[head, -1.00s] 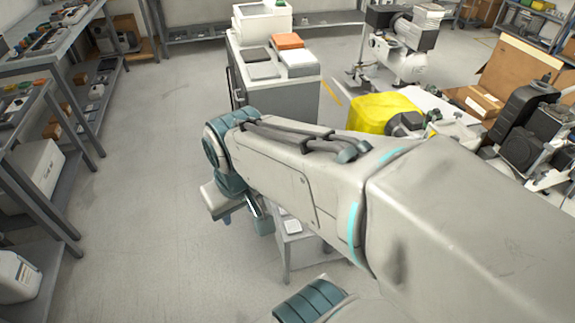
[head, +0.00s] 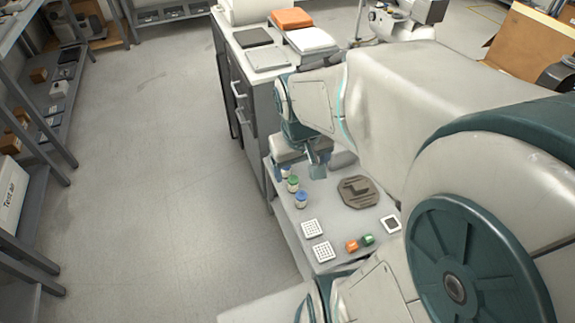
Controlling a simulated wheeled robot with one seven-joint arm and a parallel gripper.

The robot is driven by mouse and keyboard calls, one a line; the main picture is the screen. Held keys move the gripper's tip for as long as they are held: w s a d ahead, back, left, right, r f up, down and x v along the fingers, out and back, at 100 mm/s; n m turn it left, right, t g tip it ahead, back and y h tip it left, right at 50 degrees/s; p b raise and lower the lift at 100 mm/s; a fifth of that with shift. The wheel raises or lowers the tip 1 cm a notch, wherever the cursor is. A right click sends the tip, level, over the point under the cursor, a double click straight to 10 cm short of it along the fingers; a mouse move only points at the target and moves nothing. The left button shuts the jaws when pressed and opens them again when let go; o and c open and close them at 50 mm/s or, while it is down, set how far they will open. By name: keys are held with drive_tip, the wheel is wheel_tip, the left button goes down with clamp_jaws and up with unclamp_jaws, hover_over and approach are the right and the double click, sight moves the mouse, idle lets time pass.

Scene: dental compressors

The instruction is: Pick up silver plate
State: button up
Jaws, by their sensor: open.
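A flat silver-grey plate (head: 268,57) lies on top of the grey drawer cabinet, at its near edge; it is the thing that best fits the silver plate. My gripper (head: 318,170) hangs low over the small grey table in front of the cabinet, beside several small jars (head: 293,184). It is open, below and to the right of the plate in the picture, and apart from it. My arm partly hides the gripper and the table's far end.
On the cabinet (head: 240,95), a black plate (head: 253,37), an orange box (head: 292,18) and a white box (head: 312,40) surround the plate. The small table holds a brown octagonal piece (head: 358,191), white grid plates (head: 322,250) and small cubes (head: 352,246). The floor at left is clear.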

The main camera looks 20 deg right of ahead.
drive_tip(key=w+d+f+g+b, duration=0.1)
drive_tip(key=w+d+f+b, duration=0.2)
drive_tip(key=f+b, duration=0.5)
drive_tip(key=w+d+f+y+b, duration=0.1)
drive_tip(key=w+d+f+b, duration=0.15)
drive_tip(key=f, duration=1.05)
drive_tip(key=w+d+f+g+b, duration=0.15)
drive_tip(key=d+f+b, duration=0.35)
drive_tip(key=f, duration=0.5)
drive_tip(key=b, duration=0.5)
hover_over(311, 227)
drive_tip(key=shift+t, duration=0.25)
drive_tip(key=f, duration=0.8)
drive_tip(key=shift+s+d+f, duration=0.15)
drive_tip(key=shift+s+f, duration=0.1)
drive_tip(key=shift+w+f+b, duration=0.15)
drive_tip(key=shift+f+b, duration=1.55)
drive_tip(key=shift+f, duration=1.1)
drive_tip(key=shift+r, duration=0.1)
drive_tip(key=c, duration=1.2)
